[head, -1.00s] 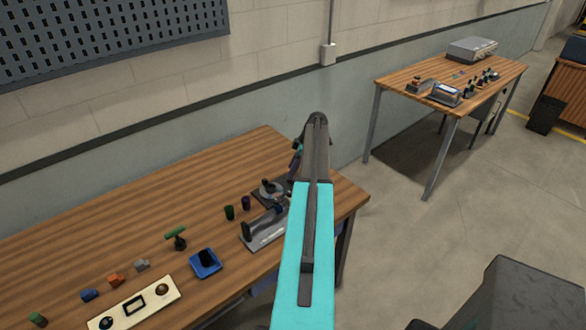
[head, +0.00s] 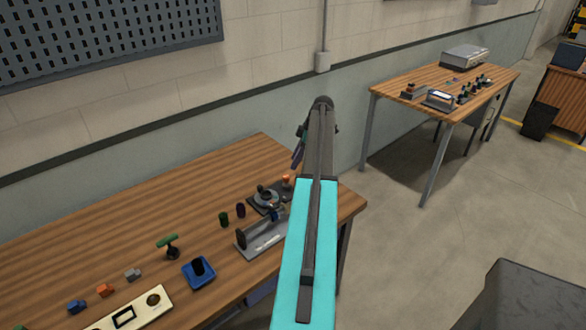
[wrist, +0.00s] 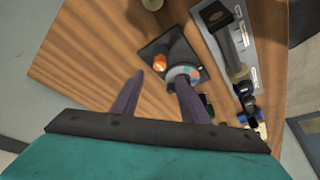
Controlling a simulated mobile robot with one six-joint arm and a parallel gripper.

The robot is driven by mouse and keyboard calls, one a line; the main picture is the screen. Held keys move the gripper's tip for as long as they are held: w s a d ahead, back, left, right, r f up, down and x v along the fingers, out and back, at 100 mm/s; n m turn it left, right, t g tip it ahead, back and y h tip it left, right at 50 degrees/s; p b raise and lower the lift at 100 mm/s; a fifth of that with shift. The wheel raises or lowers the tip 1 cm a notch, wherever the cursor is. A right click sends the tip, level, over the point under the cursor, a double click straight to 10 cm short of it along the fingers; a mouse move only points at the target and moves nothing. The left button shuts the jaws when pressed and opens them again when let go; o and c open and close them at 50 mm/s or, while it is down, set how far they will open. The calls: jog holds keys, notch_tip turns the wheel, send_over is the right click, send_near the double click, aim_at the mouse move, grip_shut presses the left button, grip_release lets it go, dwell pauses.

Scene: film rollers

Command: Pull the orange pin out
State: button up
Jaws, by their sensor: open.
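The orange pin (wrist: 160,62) shows in the wrist view as a short orange knob on a dark square plate, beside a grey round fixture (wrist: 184,72). In the head view an orange top (head: 287,180) shows just left of my arm, next to the fixture (head: 266,198). My gripper (wrist: 158,78) is open and empty. In the wrist view its two purple fingers point toward the plate, with the pin between and just beyond their tips. The right finger overlaps the fixture in the picture. I cannot tell the height left between tips and pin.
A grey bracket (head: 262,240) stands close to the fixture. Dark green and purple cylinders (head: 240,210), a blue tray (head: 198,274), a green-handled piece (head: 168,245) and small blocks lie to the left. The back of the wooden table (head: 200,180) is clear.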

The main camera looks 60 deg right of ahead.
jog(key=shift+b+v, duration=0.7)
jog(key=shift+v, duration=1.9)
